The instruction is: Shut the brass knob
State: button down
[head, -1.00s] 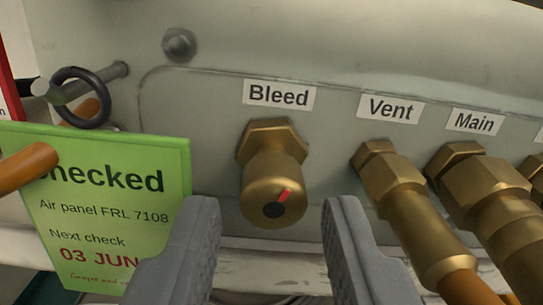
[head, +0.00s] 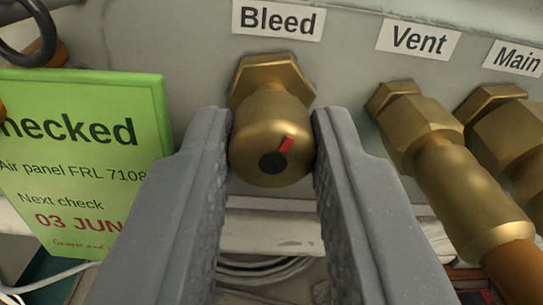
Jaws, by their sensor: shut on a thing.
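The brass knob (head: 262,130) sits on the panel under the "Bleed" label (head: 278,20). It has a hexagonal base and a rounded end with a black dot and a red mark. The red mark points up and to the right. My gripper (head: 272,145) has one grey finger on each side of the knob's rounded end, and it is shut on it. The knob's front face shows between the fingers.
A green check tag (head: 85,150) hangs close to the left finger. Brass fittings marked "Vent" (head: 440,160) and "Main" (head: 505,125) with brown hoses stand to the right. A black ring (head: 28,30) is at upper left. Coiled cable lies below.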

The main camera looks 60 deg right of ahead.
jog(key=m+b, duration=0.3)
jog(key=shift+a+f+m, duration=0.1)
jog(key=shift+f+m, duration=0.15)
jog(key=shift+m, duration=0.15)
jog(key=m+b, duration=0.2)
jog(key=m, duration=0.1)
jog(key=shift+m+b, duration=0.3)
jog(key=shift+b, duration=0.1)
jog(key=m+b, duration=0.5)
jog(key=m, duration=0.1)
jog(key=shift+r, duration=0.1)
jog(key=c, duration=1.5)
grip_release()
jog(key=shift+r, duration=0.1)
jog(key=p+v, duration=0.2)
jog(key=v, duration=1.1)
jog(key=shift+s+a+r+p, duration=0.1)
jog(key=shift+s+a+p, duration=0.2)
jog(key=shift+p, duration=0.1)
